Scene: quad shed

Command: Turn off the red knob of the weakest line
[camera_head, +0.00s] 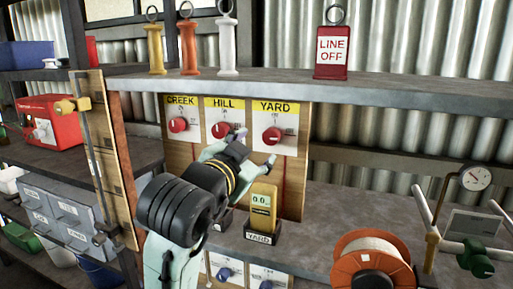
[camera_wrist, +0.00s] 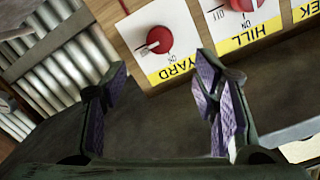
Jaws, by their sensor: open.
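Three red knobs sit on a wooden panel under yellow labels: the CREEK knob (camera_head: 179,125), the HILL knob (camera_head: 221,129) and the YARD knob (camera_head: 272,136). A yellow meter (camera_head: 263,206) with a YARD tag stands below; its display seems to start with 0.0, the rest too small to read. My gripper (camera_head: 254,150) is open and empty in front of the panel, near the HILL and YARD knobs. In the wrist view the picture is turned over; the YARD knob (camera_wrist: 157,39) shows beyond and between the open fingers (camera_wrist: 165,88), apart from them. My arm hides other meters.
A LINE OFF tag (camera_head: 331,50) and several handled tools stand on the shelf (camera_head: 420,92) above. Blue knobs (camera_head: 224,273) sit below. An orange reel (camera_head: 345,275) and a valve with a gauge (camera_head: 476,178) stand at right. A wooden post (camera_head: 118,185) is at left.

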